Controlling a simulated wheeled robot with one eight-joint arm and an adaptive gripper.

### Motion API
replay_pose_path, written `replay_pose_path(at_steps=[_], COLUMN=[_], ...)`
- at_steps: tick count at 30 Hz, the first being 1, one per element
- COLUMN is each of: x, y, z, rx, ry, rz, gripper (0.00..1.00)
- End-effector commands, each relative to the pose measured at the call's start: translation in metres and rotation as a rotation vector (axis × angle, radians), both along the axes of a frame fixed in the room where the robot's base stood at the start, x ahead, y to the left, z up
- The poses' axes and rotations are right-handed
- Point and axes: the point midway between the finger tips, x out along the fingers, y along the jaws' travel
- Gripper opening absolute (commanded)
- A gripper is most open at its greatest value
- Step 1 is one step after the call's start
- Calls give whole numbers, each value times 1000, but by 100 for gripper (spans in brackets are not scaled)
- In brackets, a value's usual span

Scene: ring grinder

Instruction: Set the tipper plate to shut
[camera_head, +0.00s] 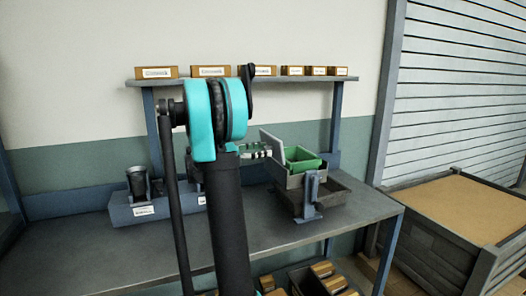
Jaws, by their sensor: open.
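The tipper (308,185) stands on the right part of the bench, a dark grey tray on a blue-grey bracket with a green bin (302,159) in it. A light grey plate (272,143), likely the tipper plate, stands tilted at the left side of the green bin. My gripper (262,151) shows only in part, behind my teal and black arm, just left of the plate. It is open. I cannot tell whether it touches the plate.
The grey bench (260,235) is clear in front of the tipper. A blue-grey block with dark cups (137,182) stands at left. A shelf (300,80) with several labelled boxes runs above. A large crate (470,205) stands at right.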

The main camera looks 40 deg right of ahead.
Motion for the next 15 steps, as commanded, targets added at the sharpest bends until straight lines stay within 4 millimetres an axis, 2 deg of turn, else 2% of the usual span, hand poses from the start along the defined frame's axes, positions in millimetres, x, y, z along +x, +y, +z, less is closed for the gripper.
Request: replay_pose_path(at_steps=[11, 15], x=[-2, -2], y=[-5, -5], z=[0, 0], rx=[0, 0], ry=[0, 0], rz=[-1, -1], gripper=[48, 30])
